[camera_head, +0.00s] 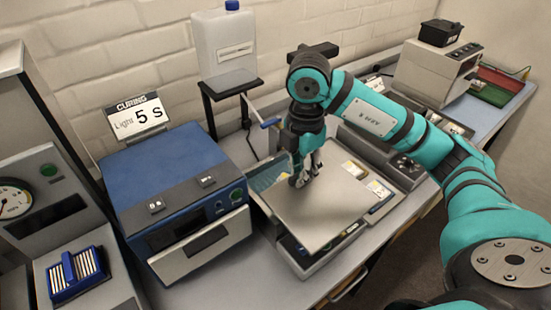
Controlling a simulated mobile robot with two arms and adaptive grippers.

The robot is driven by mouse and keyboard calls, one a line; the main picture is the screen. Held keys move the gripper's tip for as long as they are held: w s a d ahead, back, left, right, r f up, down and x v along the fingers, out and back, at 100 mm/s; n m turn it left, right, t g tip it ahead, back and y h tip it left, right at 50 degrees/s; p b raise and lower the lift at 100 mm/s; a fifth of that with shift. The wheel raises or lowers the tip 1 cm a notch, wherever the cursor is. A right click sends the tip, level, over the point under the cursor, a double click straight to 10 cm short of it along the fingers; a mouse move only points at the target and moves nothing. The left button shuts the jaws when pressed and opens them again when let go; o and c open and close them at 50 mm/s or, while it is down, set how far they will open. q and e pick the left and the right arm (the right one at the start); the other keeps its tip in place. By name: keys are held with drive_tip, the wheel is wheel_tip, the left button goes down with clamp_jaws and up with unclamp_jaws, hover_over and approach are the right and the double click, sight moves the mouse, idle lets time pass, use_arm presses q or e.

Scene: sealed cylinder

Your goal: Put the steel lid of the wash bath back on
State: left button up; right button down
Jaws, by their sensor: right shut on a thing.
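The steel lid (325,212) is a flat grey plate in the middle of the head view. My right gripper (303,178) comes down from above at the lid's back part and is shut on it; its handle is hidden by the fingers. The wash bath (303,262) is under the lid. The lid covers most of it but sits skewed to it. A teal strip of the bath shows at the back left, and its right side shows past the lid. I cannot tell whether the lid touches the rim. My left gripper is not in view.
A blue curing box (165,175) with a "Light 5 s" sign stands close left of the bath. A white canister (225,48) stands on a black stand behind. A grey machine (437,70) is at the back right. Bare bench shows in front of the bath.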

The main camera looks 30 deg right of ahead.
drive_tip(key=w+f+p, duration=0.1)
drive_tip(key=w, duration=0.3)
drive_tip(key=w+f+p, duration=0.2)
drive_tip(key=w, duration=0.2)
drive_tip(key=w+f+p, duration=0.1)
drive_tip(key=w+p, duration=0.1)
drive_tip(key=w, duration=0.2)
drive_tip(key=shift+a+f, duration=0.25)
drive_tip(key=shift+a, duration=0.05)
drive_tip(key=c, duration=1.3)
unclamp_jaws()
drive_tip(key=shift+r, duration=0.3)
wheel_tip(320, 180, up, 12)
drive_tip(key=b, duration=0.2)
drive_tip(key=shift+f+b, duration=0.25)
drive_tip(key=shift+b, duration=0.1)
